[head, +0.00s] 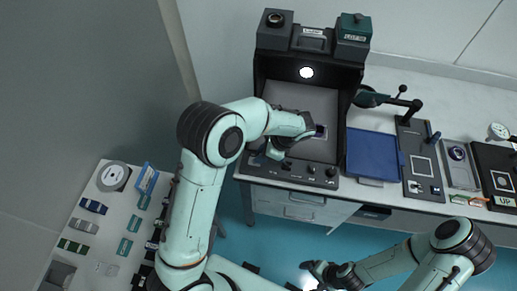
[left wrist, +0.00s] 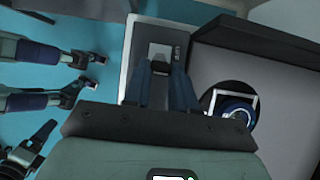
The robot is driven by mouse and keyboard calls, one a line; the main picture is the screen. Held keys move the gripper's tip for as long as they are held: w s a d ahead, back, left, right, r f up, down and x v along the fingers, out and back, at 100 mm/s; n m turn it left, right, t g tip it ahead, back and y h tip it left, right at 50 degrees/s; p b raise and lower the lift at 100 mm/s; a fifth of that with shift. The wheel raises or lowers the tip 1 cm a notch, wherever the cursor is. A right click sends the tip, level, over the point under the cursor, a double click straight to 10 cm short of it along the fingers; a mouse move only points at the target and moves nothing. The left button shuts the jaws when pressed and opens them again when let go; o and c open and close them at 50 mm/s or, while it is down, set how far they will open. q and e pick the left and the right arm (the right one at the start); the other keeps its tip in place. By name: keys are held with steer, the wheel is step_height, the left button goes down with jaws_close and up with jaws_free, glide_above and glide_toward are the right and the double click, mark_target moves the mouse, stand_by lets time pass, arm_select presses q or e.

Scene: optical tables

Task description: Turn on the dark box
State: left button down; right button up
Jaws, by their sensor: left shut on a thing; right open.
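The dark box (head: 345,85) stands open-fronted at the back of the table, with a grey interior and a bright white round light (head: 306,72) at its upper back. Its front control panel (head: 311,180) carries several small dark knobs. My left gripper (head: 262,155) reaches down at the left end of this panel. In the left wrist view, its two fingers (left wrist: 160,85) are shut on a small switch (left wrist: 158,52) on a light panel plate; the fingers partly hide it. My right gripper (head: 312,270) is open and empty, low over the floor in front of the table.
A lens in a square frame (left wrist: 235,108) lies inside the box, close beside my left gripper. A blue mat (head: 373,155), a dark plate with a stand (head: 423,165) and other devices lie to the right. A side table (head: 120,215) with small parts stands left.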

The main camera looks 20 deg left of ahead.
arm_select(q)
steer(key=shift+w+d+f+y+p, duration=0.15)
steer(key=shift+d+y+p, duration=0.2)
steer(key=shift+y, duration=0.55)
arm_select(e)
steer(key=shift+w+r, duration=0.7)
steer(key=shift+r, duration=0.05)
arm_select(q)
steer(key=c, duration=0.9)
jaws_free()
steer(key=p+v, duration=0.1)
steer(key=v, duration=1.2)
steer(key=shift+w+d+p, duration=0.15)
steer(key=shift+w+p, duration=0.05)
steer(key=shift+p, duration=0.15)
arm_select(e)
steer(key=shift+w+r, duration=1.05)
steer(key=shift+w, duration=0.15)
